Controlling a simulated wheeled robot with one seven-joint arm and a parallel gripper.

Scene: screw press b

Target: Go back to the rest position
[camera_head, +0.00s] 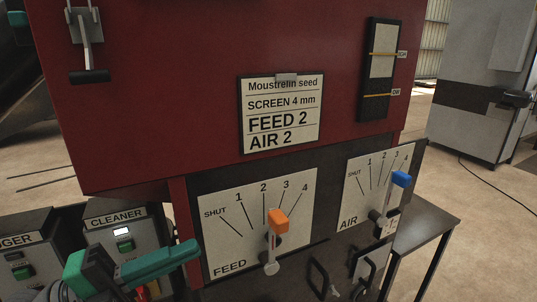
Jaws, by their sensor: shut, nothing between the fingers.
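My gripper (190,249) is at the lower left, with teal fingers shut and empty, pointing right in front of the machine. Its tips are just left of the white FEED plate (235,222). The feed lever has an orange knob (278,221) and stands nearly upright near marks 2 and 3; its exact mark is unclear from this angle. The air lever has a blue knob (401,179) and leans right, over the 3 to 4 side of the AIR plate (352,190). My gripper is apart from both levers.
A card (282,113) on the red machine (180,90) reads FEED 2, AIR 2. The CLEANER box (120,236) stands behind my gripper. Black handles (318,277) stick out below the plates. A dark table (430,222) and a grey cabinet (465,105) are right. Open floor shows between.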

